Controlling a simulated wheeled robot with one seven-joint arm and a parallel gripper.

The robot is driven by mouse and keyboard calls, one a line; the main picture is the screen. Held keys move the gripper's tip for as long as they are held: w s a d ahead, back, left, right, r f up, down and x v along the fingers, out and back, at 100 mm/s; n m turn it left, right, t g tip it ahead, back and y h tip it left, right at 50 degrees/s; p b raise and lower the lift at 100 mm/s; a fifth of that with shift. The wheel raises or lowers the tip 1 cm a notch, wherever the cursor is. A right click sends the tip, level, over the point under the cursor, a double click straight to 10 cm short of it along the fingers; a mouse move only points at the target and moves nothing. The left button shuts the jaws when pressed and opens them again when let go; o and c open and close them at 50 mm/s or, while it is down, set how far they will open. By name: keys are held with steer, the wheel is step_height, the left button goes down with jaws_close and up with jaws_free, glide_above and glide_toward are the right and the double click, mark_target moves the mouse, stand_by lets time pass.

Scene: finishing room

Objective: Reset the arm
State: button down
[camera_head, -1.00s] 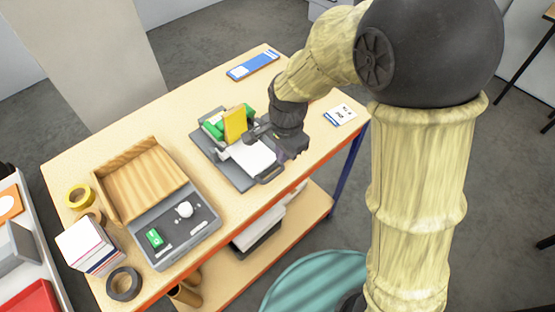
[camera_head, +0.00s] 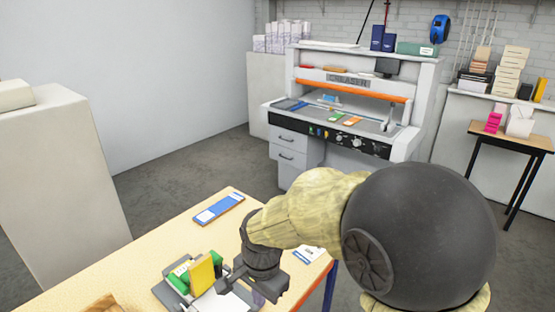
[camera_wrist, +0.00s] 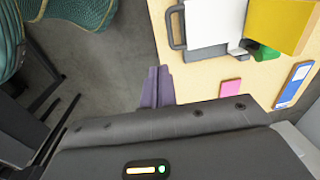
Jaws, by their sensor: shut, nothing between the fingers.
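My gripper (camera_head: 258,298) hangs at the end of my bent arm over the right front part of the wooden table (camera_head: 130,265). In the wrist view its purple-grey fingers (camera_wrist: 158,75) are together with nothing between them. The fingertips point beside the table edge, over the grey floor. A grey clip-like board (camera_head: 165,295) with white paper, a yellow block (camera_head: 201,275) and green pieces (camera_head: 180,280) lies left of the gripper. My wrist hides part of that board.
A blue and white strip (camera_head: 219,209) and a white card (camera_head: 308,253) lie on the table near my arm. A creaser machine (camera_head: 345,90) stands at the back, with a small side table (camera_head: 510,137) to its right. A teal round thing (camera_wrist: 85,10) shows in the wrist view.

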steer(key=s+d+f+n+t, duration=0.1)
steer(key=s+d+n, duration=0.1)
steer(key=d, duration=0.8)
steer(key=s+d+f+n+t, duration=0.1)
steer(key=d+n, duration=0.4)
steer(key=d, duration=0.5)
steer(key=shift+s+d+h, duration=0.2)
steer(key=shift+s+h, duration=0.2)
steer(key=shift+s, duration=0.45)
